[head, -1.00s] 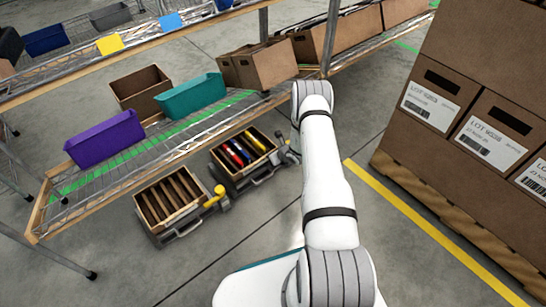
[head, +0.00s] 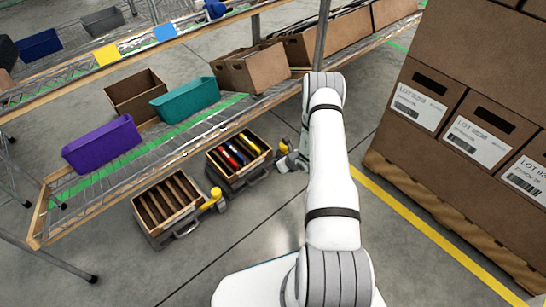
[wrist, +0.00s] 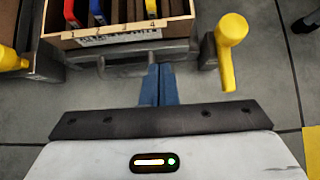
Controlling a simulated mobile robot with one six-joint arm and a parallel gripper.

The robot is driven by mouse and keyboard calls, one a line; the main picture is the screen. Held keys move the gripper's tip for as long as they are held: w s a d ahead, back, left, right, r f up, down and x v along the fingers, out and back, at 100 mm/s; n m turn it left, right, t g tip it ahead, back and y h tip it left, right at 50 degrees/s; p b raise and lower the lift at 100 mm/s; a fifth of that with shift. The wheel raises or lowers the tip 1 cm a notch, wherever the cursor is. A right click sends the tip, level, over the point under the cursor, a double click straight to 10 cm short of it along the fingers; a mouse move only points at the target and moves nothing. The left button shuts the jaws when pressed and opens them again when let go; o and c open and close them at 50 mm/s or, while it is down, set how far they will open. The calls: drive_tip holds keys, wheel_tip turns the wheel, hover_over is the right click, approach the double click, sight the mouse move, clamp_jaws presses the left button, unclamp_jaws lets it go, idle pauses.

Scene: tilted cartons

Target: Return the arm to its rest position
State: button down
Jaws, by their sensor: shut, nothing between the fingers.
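My white arm reaches forward in the head view, and its gripper (head: 288,161) sits low, just right of the carton of colored items. In the wrist view my gripper (wrist: 158,72) shows two blue-grey fingers pressed together with nothing between them. Ahead of the fingertips is the numbered wooden carton (wrist: 118,37), holding red, blue and yellow items in slots. The same carton (head: 264,168) shows tilted on its dark stand in the head view. The fingertips appear close to the stand's front bar; I cannot tell whether they touch it.
A second slotted carton (head: 146,219) stands at left. Yellow knobs stick up beside the stands, one (wrist: 230,40) right of my fingers. A wire shelf (head: 100,178) with purple (head: 104,145) and teal (head: 187,100) bins is behind. Stacked boxes (head: 470,105) stand right; floor between is clear.

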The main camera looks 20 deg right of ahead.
drive_tip(key=shift+p+v, duration=0.5)
drive_tip(key=shift+v, duration=1.75)
drive_tip(key=w+a+r+n+g+y+p, duration=0.15)
drive_tip(key=a+r+n+p, duration=0.4)
drive_tip(key=r, duration=1.15)
drive_tip(key=a+r+n+g+y+p, duration=0.1)
drive_tip(key=a+r+n+y+p, duration=0.35)
drive_tip(key=r, duration=1.15)
drive_tip(key=s+a+r+n+g+h+p, duration=0.1)
drive_tip(key=s+a+r+n+p, duration=0.15)
drive_tip(key=r, duration=0.55)
drive_tip(key=s+a+r+n+g+p, duration=0.1)
drive_tip(key=s+a+r+n+p, duration=0.1)
drive_tip(key=s+a+r+n, duration=0.35)
drive_tip(key=s+r+n+g+h+p, duration=0.15)
drive_tip(key=s+r+n+p, duration=0.35)
drive_tip(key=r, duration=0.5)
drive_tip(key=s+r+n+g+h+p, duration=0.15)
drive_tip(key=s+r+p, duration=0.35)
drive_tip(key=r, duration=0.5)
drive_tip(key=s+d+r+n+t+h+p, duration=0.1)
drive_tip(key=s+d+r+n+h+p, duration=0.1)
drive_tip(key=s+r, duration=0.4)
drive_tip(key=s+d+r+n+h+p, duration=0.2)
drive_tip(key=s+r+n+h+p, duration=0.1)
drive_tip(key=s+r, duration=0.4)
drive_tip(key=shift+s+n+t+p, duration=0.35)
drive_tip(key=shift+n+p, duration=0.25)
drive_tip(key=shift+n, duration=0.55)
drive_tip(key=shift+w+d, duration=0.1)
